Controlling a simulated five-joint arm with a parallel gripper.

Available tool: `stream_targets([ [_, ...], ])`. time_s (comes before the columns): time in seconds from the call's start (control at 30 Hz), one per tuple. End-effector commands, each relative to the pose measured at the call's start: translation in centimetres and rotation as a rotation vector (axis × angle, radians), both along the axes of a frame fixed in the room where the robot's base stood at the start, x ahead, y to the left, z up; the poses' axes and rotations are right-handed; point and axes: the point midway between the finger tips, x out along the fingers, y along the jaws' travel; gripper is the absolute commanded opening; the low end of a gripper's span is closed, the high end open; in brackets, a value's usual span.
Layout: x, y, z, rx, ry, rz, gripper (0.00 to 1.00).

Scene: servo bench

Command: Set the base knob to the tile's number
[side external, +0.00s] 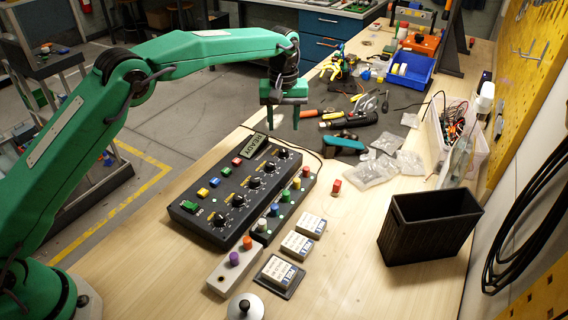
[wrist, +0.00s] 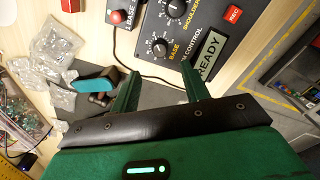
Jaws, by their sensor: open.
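The black control box (side external: 225,205) lies on the bench with a row of black knobs. The base knob (wrist: 160,47), labelled BASE, is nearest the READY display (wrist: 209,52); in the side view the base knob (side external: 282,153) is at the box's far end. Its exact setting is too small to read. One printed tile (side external: 278,270) lies on a dark holder; two more tiles, (side external: 297,244) and (side external: 311,223), lie beyond it. Their print is unreadable. My gripper (side external: 283,125) hangs open and empty above the box's far end; its fingers (wrist: 160,72) point toward the base knob without touching.
A strip of coloured buttons (side external: 275,213) runs beside the box. A grey block with purple and orange knobs (side external: 233,268) stands in front. A black bin (side external: 428,225) is at right. Plastic bags (side external: 372,170) and tools lie beyond. Bare wood lies between tiles and bin.

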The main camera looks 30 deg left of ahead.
Motion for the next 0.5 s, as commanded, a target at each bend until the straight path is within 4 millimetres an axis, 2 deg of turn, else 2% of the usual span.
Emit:
stream_targets([
  [0.27, 0.0, 0.0, -0.9, 0.0, 0.001, -0.001, 0.46],
  [0.5, -0.1, 0.0, -3.5, 0.001, 0.004, -0.001, 0.46],
])
